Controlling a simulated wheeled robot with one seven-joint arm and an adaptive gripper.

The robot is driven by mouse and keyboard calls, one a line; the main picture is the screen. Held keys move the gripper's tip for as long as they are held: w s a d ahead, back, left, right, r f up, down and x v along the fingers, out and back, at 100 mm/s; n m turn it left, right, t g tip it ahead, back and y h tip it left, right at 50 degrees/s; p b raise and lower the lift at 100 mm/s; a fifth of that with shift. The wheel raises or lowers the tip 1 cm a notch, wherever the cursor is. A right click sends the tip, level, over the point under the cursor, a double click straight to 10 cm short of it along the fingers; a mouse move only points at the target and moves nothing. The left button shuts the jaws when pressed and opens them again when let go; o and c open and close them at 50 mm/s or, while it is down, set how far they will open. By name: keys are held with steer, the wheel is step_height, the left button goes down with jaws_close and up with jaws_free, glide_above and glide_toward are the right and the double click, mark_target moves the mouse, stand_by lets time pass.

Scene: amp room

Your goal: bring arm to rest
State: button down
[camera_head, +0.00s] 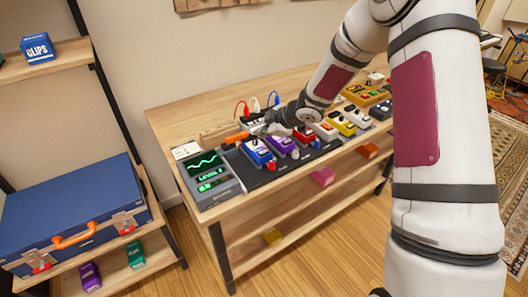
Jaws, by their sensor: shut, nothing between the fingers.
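My white arm with dark red panels rises at the right and bends down over the wooden workbench (190,100). My gripper (262,130) points left, low over the row of effect pedals. It looks shut and empty, though its fingertips are small and partly lost against the things behind. A blue pedal (257,154) and a purple pedal (284,146) sit just below and in front of it. A beige and orange item (220,132) lies to its left; I cannot tell whether it touches the fingers.
A device with a green waveform screen (208,175) stands at the bench's left end. More pedals, including a yellow one (341,124), run rightward, partly behind my arm. A shelf at left holds a blue case (75,205) and a blue CLIPS box (38,48). The bench's back left is clear.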

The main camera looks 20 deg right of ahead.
stand_by(0.3)
steer(key=s+d+r+m+h, duration=0.4)
steer(key=s+r, duration=0.3)
steer(key=r, duration=0.3)
steer(key=s+d+r+m+h, duration=0.35)
steer(key=s+r, duration=0.35)
steer(key=r, duration=0.4)
steer(key=s+a+m+g+y, duration=0.1)
steer(key=s+a+m, duration=0.1)
steer(key=s, duration=0.7)
steer(key=s+a+r+m+g+y, duration=0.1)
steer(key=s+a+m, duration=0.1)
steer(key=s, duration=0.7)
steer(key=s+a+r+m+g+y, duration=0.1)
steer(key=s+a+m, duration=0.1)
steer(key=s, duration=0.7)
steer(key=shift+s+a+m, duration=0.25)
steer(key=shift+a+m, duration=0.05)
steer(key=shift+m, duration=0.45)
